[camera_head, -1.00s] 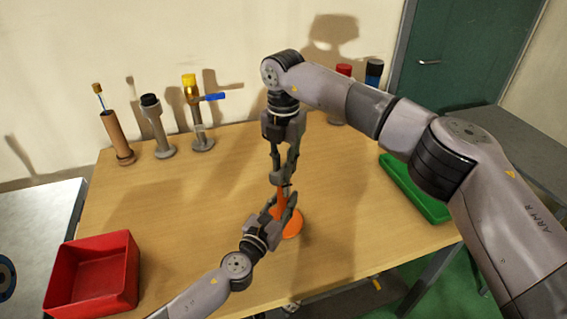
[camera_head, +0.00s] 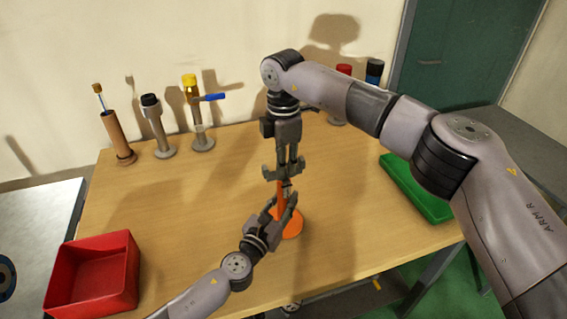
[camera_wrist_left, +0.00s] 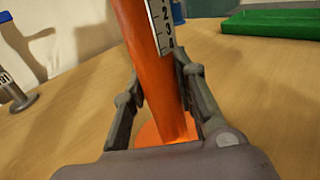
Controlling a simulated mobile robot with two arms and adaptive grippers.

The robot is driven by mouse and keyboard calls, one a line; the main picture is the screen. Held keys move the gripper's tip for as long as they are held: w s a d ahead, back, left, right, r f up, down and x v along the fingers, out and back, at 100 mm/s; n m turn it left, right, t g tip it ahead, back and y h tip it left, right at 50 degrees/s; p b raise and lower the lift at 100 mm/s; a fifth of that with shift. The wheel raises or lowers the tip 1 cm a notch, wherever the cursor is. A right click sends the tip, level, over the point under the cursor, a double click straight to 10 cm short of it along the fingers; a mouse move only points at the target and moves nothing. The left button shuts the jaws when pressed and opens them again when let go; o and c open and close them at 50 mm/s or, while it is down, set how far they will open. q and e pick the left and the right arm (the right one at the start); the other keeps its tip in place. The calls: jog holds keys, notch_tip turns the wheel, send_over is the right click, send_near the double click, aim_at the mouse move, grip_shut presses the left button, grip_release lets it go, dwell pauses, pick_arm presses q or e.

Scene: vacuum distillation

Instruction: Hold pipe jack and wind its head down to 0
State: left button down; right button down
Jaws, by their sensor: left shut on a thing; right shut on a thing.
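The orange pipe jack (camera_head: 291,227) stands upright on the table with its round base on the wood. My left gripper (camera_head: 284,207) is shut around its column from the lower left. In the left wrist view the orange column (camera_wrist_left: 155,75) rises between my left fingers (camera_wrist_left: 158,108), with a white number scale on its side showing 2, 3 and 4. My right gripper (camera_head: 284,176) comes down from above and is shut on the jack's head, which its fingers mostly hide. The scale's zero and the head's pointer do not show.
A red bin (camera_head: 95,277) is at the front left and a green tray (camera_head: 415,190) at the right. Several fittings, including a brown tube (camera_head: 117,137) and a yellow-topped valve (camera_head: 196,115), stand along the back. The table's middle left is clear.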

pick_arm(q)
jog(key=shift+a+f, duration=0.1)
jog(key=shift+f, duration=0.25)
pick_arm(e)
jog(key=shift+r+m, duration=0.3)
jog(key=c, duration=1.9)
grip_release()
pick_arm(q)
jog(key=shift+s+r, duration=0.1)
jog(key=shift+s, duration=0.05)
pick_arm(e)
jog(key=o, duration=0.4)
jog(key=shift+f, duration=0.15)
pick_arm(q)
jog(key=shift+r, duration=0.1)
pick_arm(e)
notch_tip(320, 180, up, 12)
jog(key=shift+s+r, duration=0.1)
pick_arm(q)
jog(key=c, duration=1.2)
grip_release()
jog(key=shift+r, duration=0.1)
